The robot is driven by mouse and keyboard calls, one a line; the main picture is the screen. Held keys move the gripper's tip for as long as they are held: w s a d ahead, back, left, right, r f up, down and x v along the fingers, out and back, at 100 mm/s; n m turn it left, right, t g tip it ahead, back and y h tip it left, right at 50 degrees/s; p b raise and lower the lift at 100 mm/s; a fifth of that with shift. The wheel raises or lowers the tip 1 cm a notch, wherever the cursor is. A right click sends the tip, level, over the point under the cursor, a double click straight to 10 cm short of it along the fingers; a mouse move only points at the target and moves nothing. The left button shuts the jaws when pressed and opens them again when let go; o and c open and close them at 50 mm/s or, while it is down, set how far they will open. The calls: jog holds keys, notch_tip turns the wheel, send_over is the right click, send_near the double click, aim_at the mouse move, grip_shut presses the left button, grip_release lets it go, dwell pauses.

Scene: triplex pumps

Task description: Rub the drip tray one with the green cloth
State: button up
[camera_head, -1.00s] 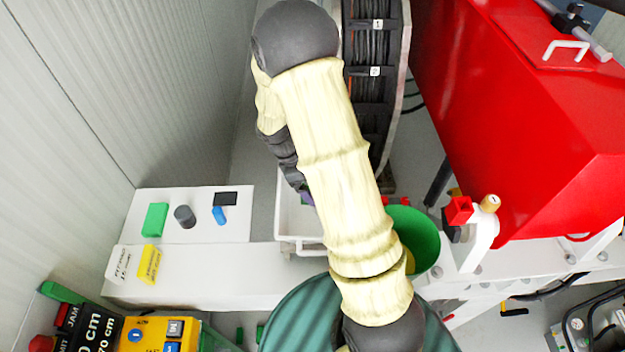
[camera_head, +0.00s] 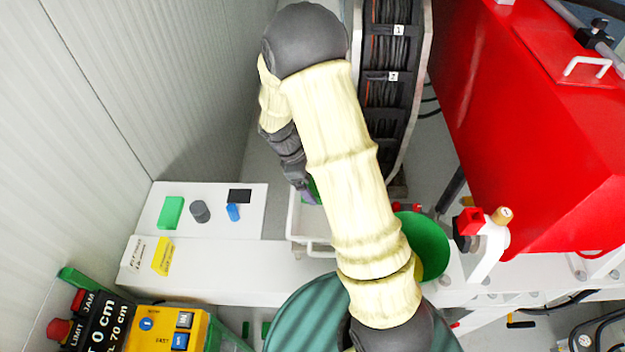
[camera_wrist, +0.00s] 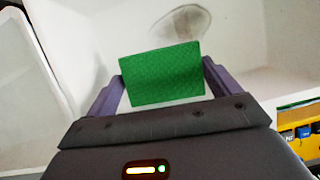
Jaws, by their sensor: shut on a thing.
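The green cloth (camera_wrist: 162,76) is a flat rectangular pad held between the two purple fingers of my gripper (camera_wrist: 163,85) in the wrist view. In the head view, a bit of green (camera_head: 313,189) shows beside my dark gripper, mostly behind my arm. A white tray (camera_head: 300,222), likely the drip tray, lies below my gripper, its right part hidden by my arm. In the wrist view, a pale surface with a grey oval smudge (camera_wrist: 180,30) lies beyond the cloth. I cannot tell whether the cloth touches it.
A green bucket (camera_head: 425,245) stands right of my arm. A large red machine (camera_head: 530,120) fills the right; a corrugated wall (camera_head: 110,100) bounds the left.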

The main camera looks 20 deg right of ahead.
jog(key=shift+r+p, duration=1.6)
jog(key=shift+r, duration=0.75)
jog(key=shift+r+p, duration=0.85)
jog(key=shift+r, duration=0.7)
